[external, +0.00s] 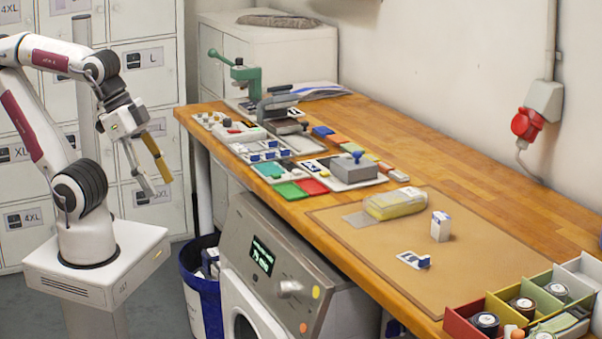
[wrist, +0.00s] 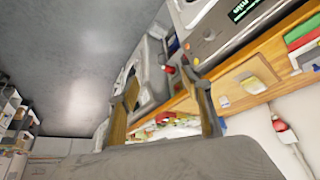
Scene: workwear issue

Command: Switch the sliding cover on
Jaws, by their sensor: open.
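A grey block with a blue knob (external: 353,170) sits on a white plate on the workbench, left of the brown mat; it may be the sliding cover, but I cannot tell for sure. Beside it lie a green and a red pad (external: 311,186). My gripper (external: 155,186) is open and empty, hanging in the air left of the bench, well apart from everything on it. In the wrist view my gripper's two fingers (wrist: 160,75) are spread, with the bench seen tilted beyond them. No cover can be made out clearly in that view.
The wooden workbench (external: 470,185) has free room along its back. The mat (external: 470,265) holds a clear yellow-filled pack (external: 395,203), a small white box (external: 441,226) and a blue-and-white item. A green lever press (external: 243,77) stands at the far end. Coloured bins are at the front right.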

